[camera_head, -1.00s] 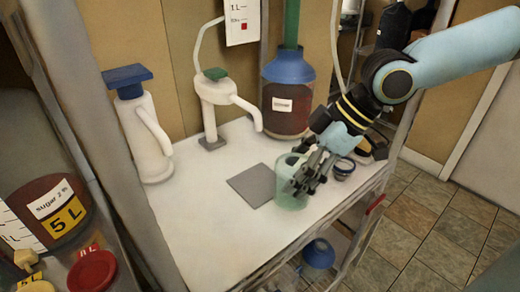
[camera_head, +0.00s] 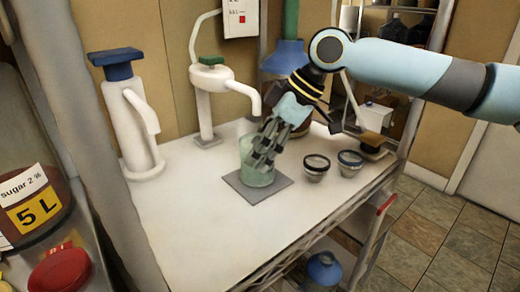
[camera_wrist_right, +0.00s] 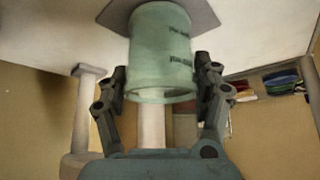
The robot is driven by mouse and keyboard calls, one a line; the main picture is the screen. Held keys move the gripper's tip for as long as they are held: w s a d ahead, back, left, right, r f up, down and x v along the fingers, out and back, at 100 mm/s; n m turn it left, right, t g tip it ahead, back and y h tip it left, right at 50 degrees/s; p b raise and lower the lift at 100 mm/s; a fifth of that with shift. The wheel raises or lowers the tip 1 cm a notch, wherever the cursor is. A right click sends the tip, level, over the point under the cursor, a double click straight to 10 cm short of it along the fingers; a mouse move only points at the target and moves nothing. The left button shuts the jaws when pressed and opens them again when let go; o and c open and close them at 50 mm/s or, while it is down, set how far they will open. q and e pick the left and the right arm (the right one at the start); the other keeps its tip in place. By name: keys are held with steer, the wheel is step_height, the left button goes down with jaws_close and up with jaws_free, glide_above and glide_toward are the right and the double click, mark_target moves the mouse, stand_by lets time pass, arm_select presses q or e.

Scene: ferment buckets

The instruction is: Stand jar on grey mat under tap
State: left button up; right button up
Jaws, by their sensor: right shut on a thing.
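The translucent green jar (camera_head: 255,174) is upright over the grey mat (camera_head: 277,190), at or very close to its surface; I cannot tell if its base touches. My right gripper (camera_head: 262,150) is shut on the jar from the right and hides part of it. In the right wrist view, the fingers (camera_wrist_right: 161,78) clasp the jar (camera_wrist_right: 160,45) on both sides, with the grey mat (camera_wrist_right: 203,12) behind its far end. The white tap (camera_head: 212,76) with a green top stands behind the mat, its spout above the jar. My left gripper is not in view.
A white pump with a blue top (camera_head: 127,110) stands at the left of the white table (camera_head: 190,230). Two small dark-rimmed cups (camera_head: 316,167) (camera_head: 350,163) stand right of the mat. A blue-topped vessel (camera_head: 287,57) is behind my arm. The table's front left is clear.

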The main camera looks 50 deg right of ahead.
steer(key=shift+f, duration=0.2)
steer(key=o, duration=1.5)
steer(key=shift+s+d+r, duration=0.15)
steer(key=shift+r, duration=0.25)
steer(key=p+v, duration=1.1)
steer(key=p, duration=0.2)
steer(key=shift+s+r, duration=0.1)
steer(key=shift+r, duration=0.05)
